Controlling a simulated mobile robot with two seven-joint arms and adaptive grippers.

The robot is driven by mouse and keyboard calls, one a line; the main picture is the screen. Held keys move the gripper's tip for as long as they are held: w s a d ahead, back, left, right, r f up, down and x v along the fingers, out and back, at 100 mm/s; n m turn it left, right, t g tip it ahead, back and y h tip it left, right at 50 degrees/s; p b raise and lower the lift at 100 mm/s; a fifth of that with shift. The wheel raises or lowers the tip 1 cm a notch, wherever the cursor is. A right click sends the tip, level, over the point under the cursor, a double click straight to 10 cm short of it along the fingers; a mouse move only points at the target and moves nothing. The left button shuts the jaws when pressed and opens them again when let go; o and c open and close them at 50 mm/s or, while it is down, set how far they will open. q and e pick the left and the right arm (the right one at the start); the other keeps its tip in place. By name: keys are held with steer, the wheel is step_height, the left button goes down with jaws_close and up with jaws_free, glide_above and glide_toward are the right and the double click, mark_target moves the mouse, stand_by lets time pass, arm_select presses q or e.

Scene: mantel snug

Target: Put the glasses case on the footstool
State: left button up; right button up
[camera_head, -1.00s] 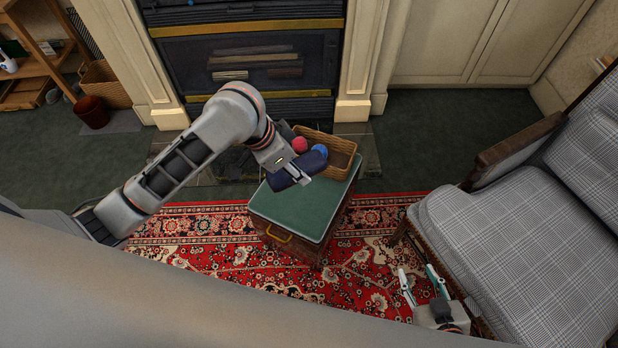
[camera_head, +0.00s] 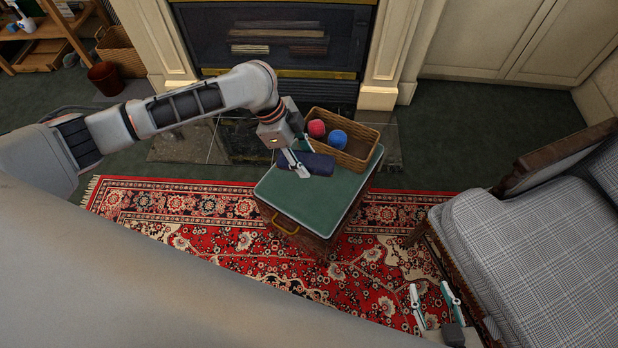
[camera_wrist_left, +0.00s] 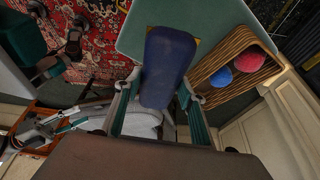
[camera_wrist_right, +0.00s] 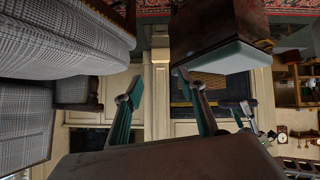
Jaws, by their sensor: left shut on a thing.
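The dark blue glasses case (camera_head: 312,163) is at the back part of the footstool's green top (camera_head: 308,203), in front of the basket. My left gripper (camera_head: 299,166) is shut on the case, which also shows between its fingers in the left wrist view (camera_wrist_left: 168,66). The case looks level and close to the green top; I cannot tell whether it touches. My right gripper (camera_head: 434,296) is open and empty, low beside the armchair. In the right wrist view its fingers (camera_wrist_right: 160,95) are spread with nothing between them.
A wicker basket (camera_head: 366,146) with a red ball (camera_head: 316,128) and a blue ball (camera_head: 337,139) occupies the back of the footstool. A checked armchair (camera_head: 520,250) stands at right. The fireplace (camera_head: 280,50) is behind. The front of the green top is clear.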

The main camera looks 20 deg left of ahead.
arm_select(q)
steer(key=b, duration=0.2)
glide_above(310, 190)
steer(key=a, duration=0.2)
step_height(310, 190, down, 7)
steer(key=shift+s+d+f, duration=0.1)
steer(key=shift+d+f, duration=0.1)
steer(key=shift+f, duration=0.3)
steer(key=shift+f+b, duration=0.3)
steer(key=shift+f, duration=0.05)
steer(key=f+b, duration=0.1)
steer(key=f, duration=0.2)
steer(key=shift+s+f, duration=0.1)
steer(key=shift+s, duration=0.1)
steer(key=shift+w+f+b, duration=0.2)
steer(key=shift+f+b, duration=0.2)
steer(key=shift+f, duration=0.4)
steer(key=shift+c, duration=0.4)
steer(key=shift+r, duration=0.1)
steer(key=shift+c, duration=0.2)
steer(key=o, duration=0.9)
steer(key=shift+f, duration=0.2)
steer(key=shift+c, duration=0.2)
steer(key=o, duration=0.4)
arm_select(e)
steer(key=a, duration=0.2)
steer(key=w+a+r+y, duration=0.1)
steer(key=shift+w+t, duration=0.1)
steer(key=shift+t, duration=0.2)
